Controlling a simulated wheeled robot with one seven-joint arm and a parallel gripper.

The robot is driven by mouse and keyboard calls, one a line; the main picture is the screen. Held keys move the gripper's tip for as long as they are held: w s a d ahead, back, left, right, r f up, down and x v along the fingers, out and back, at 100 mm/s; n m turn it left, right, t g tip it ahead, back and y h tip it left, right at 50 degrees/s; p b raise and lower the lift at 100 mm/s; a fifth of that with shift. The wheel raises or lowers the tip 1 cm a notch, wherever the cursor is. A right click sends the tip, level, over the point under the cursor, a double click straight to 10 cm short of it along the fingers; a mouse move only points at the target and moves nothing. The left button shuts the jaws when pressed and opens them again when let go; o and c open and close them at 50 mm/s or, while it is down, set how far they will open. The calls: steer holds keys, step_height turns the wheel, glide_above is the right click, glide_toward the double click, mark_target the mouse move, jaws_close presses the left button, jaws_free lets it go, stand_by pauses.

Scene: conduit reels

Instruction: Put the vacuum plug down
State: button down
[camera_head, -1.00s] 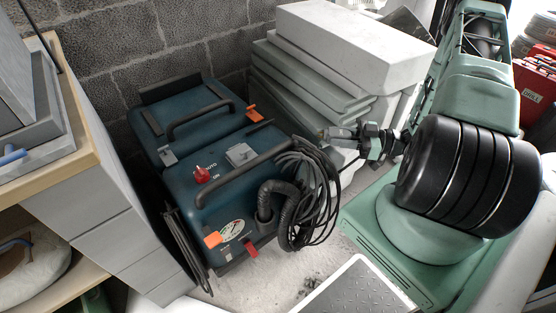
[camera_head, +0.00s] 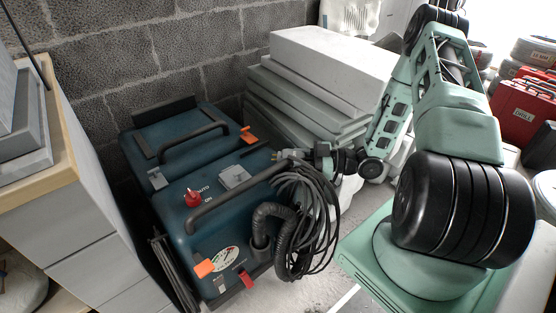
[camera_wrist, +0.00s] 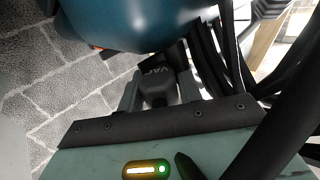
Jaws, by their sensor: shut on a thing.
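My gripper (camera_head: 292,155) is at the far right edge of the blue vacuum (camera_head: 185,195), close to the coiled black cable (camera_head: 308,205). In the wrist view my gripper (camera_wrist: 155,82) is shut on the dark vacuum plug (camera_wrist: 157,92), which bears partly readable lettering. The vacuum's rounded blue body (camera_wrist: 140,22) is just beyond the fingertips there. In the head view the plug is too small and covered to make out clearly. Whether it touches the vacuum or the cable, I cannot tell.
White and grey slabs (camera_head: 325,65) are stacked behind my gripper. A grey block wall (camera_head: 110,60) closes the back. A drawer cabinet (camera_head: 95,225) stands at left. A ribbed hose (camera_head: 270,230) and black cables (camera_wrist: 208,60) are close by. A red case (camera_head: 520,108) is at far right.

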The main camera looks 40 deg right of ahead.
mark_target(281, 159)
steer(key=x, duration=0.4)
steer(key=shift+s+a+r+b, duration=0.15)
steer(key=shift+s+a+b, duration=0.05)
steer(key=shift+a+b, duration=0.2)
steer(key=shift+w+a+b, duration=0.1)
steer(key=shift+w+b, duration=0.15)
steer(key=shift+b, duration=0.05)
steer(key=shift+d+f+b, duration=0.2)
steer(key=shift+f+b, duration=0.15)
steer(key=shift+f, duration=0.4)
steer(key=c, duration=0.9)
jaws_free()
steer(key=shift+s+f, duration=0.15)
steer(key=shift+f, duration=0.1)
steer(key=shift+c, duration=0.2)
steer(key=shift+r, duration=0.2)
steer(key=r+p+v, duration=0.1)
steer(key=p+v, duration=0.2)
steer(key=v, duration=0.9)
steer(key=shift+p, duration=0.3)
